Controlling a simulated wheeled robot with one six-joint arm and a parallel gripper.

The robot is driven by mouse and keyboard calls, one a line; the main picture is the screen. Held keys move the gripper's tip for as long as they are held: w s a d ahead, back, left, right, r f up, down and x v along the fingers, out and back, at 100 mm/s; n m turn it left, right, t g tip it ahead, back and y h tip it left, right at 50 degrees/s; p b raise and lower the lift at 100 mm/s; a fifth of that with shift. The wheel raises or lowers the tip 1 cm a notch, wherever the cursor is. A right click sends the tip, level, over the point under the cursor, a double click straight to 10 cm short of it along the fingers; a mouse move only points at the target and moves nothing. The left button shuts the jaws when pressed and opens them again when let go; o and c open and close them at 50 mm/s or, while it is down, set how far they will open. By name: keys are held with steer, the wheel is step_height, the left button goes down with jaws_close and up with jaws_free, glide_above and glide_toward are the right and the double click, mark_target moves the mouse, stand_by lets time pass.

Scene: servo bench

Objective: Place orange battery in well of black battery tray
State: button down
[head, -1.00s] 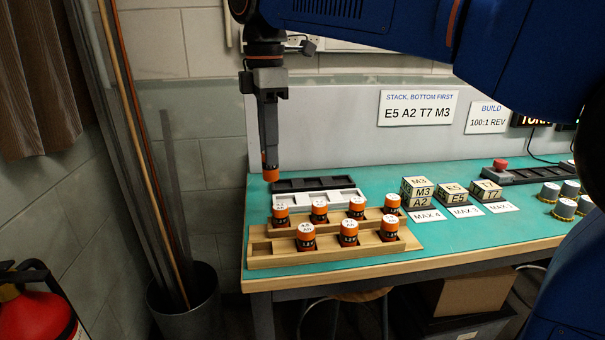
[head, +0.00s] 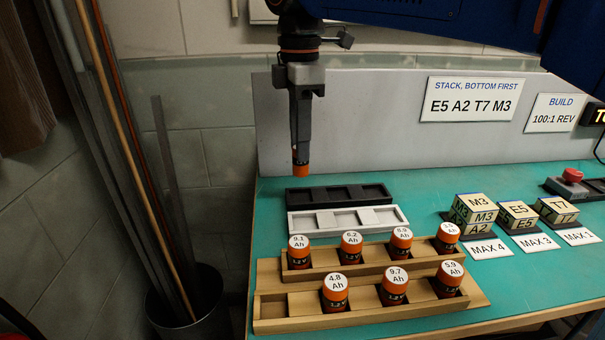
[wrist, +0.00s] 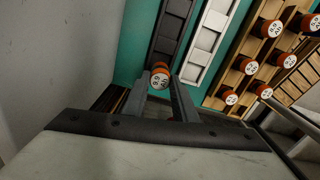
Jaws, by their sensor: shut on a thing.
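My gripper (head: 301,160) is shut on an orange battery (head: 301,171), which hangs upright from the fingertips. In the head view it appears above and behind the left end of the black battery tray (head: 339,194). The exact gap is hard to tell. The black tray has several wells, and those I can see look empty. In the wrist view my gripper (wrist: 161,82) holds the battery (wrist: 160,76) by the near end of the black tray (wrist: 170,32). The battery's label there is too small to read.
A white tray (head: 346,220) lies in front of the black one. Wooden racks (head: 270,308) with several orange batteries stand nearer. Block stacks (head: 474,208) and a red button (head: 573,174) are to the right. A grey back panel (head: 370,150) rises behind the trays.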

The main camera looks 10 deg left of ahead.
mark_target(300, 168)
steer(key=shift+f, duration=3.1)
steer(key=c, duration=1.4)
jaws_free()
steer(key=shift+f, duration=0.1)
steer(key=shift+c, duration=0.2)
step_height(300, 168, up, 12)
steer(key=shift+r, duration=0.15)
steer(key=shift+s, duration=0.1)
